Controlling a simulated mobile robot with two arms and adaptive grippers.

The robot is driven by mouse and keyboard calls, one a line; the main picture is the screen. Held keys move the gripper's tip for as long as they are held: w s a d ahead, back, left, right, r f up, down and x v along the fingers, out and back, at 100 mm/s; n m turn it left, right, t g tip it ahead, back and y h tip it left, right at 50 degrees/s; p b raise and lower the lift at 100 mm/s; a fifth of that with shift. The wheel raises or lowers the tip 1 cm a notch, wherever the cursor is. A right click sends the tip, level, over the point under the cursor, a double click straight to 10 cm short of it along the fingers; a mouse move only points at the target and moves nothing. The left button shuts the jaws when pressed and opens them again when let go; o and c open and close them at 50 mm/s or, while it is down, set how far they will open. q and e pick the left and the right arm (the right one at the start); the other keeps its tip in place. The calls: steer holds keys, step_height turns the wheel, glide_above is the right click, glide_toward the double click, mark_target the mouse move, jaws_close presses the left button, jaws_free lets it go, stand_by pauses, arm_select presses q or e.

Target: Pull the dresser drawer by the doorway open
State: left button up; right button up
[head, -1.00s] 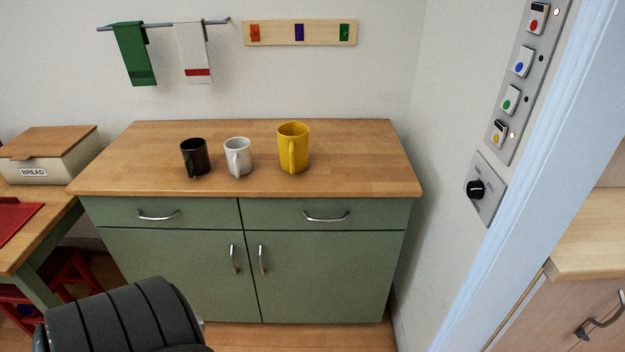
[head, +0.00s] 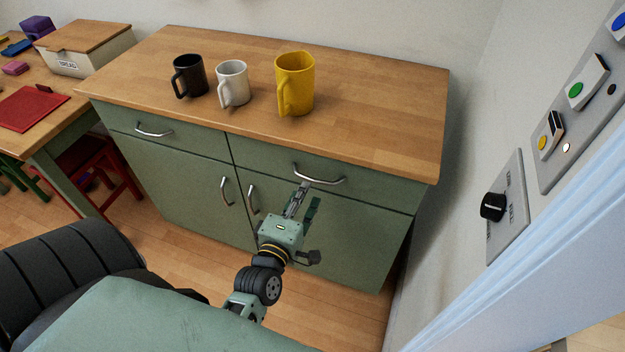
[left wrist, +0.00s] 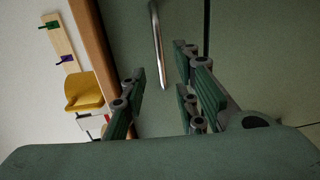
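The green dresser (head: 165,175) has a wooden top and two drawers. Its right drawer (head: 375,183), nearer the doorway, is shut and has a silver bow handle (head: 320,178). My left gripper (head: 309,194) is just below and in front of this handle, with its fingers apart. In the left wrist view, the handle (left wrist: 157,45) runs down into the gap between the open fingers of the left gripper (left wrist: 160,78). I cannot tell whether they touch it. The left drawer (head: 180,138) is shut too. My right gripper is not in view.
Black (head: 189,76), white (head: 232,83) and yellow (head: 295,84) mugs stand on the dresser top. A wall with a dial panel (head: 508,212) and the pale blue door frame (head: 500,275) close off the right side. A table with a bread box (head: 88,50) stands left.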

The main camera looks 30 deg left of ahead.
mark_target(312, 180)
arm_select(q)
steer(key=x, duration=0.6)
steer(key=shift+w, duration=0.2)
steer(key=c, duration=0.6)
jaws_close()
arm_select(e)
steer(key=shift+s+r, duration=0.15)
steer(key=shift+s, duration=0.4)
